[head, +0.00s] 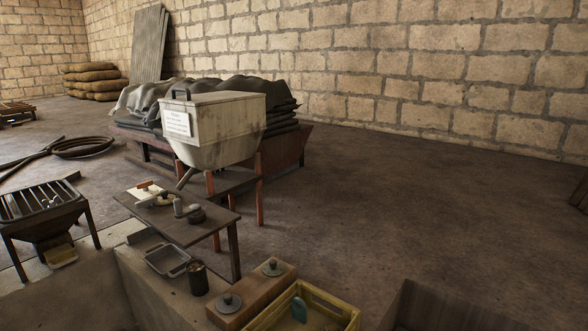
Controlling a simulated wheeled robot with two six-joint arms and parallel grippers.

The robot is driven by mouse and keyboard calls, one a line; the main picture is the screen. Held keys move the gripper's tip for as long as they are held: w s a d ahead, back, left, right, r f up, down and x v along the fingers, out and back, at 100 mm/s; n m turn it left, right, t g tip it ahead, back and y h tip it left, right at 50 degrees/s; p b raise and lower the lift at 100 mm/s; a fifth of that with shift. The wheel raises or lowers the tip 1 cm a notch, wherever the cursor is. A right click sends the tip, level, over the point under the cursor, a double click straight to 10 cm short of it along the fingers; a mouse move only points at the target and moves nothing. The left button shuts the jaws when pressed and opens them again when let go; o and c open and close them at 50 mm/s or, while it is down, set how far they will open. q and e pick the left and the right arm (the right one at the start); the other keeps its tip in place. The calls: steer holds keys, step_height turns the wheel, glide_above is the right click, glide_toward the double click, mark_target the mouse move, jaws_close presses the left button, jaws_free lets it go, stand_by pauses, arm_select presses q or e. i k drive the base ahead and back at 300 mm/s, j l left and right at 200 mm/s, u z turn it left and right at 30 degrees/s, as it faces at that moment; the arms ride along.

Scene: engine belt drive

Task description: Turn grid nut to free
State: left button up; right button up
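A dark slatted grid (38,202) tops a hopper-like stand on legs at the left edge. I cannot make out a nut on it at this size. A short bar sticks out at its far right corner. A small pale block or spout (62,256) shows below the hopper. Neither of my grippers is in the head view.
A low table (200,232) with small items stands right of the grid. A grey tray (168,261), a dark cup (198,278), a brown block (255,294) with two round knobs and a yellow crate (257,323) are in front. A white bin (228,118) stands behind. Open floor lies right.

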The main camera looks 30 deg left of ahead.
mark_target(51, 203)
steer(key=u, duration=2.35)
steer(key=i+j, duration=0.15)
steer(key=i+j+z, duration=0.25)
steer(key=i+j, duration=0.2)
steer(key=i, duration=0.15)
steer(key=i+j+z, duration=0.3)
steer(key=i+j, duration=0.25)
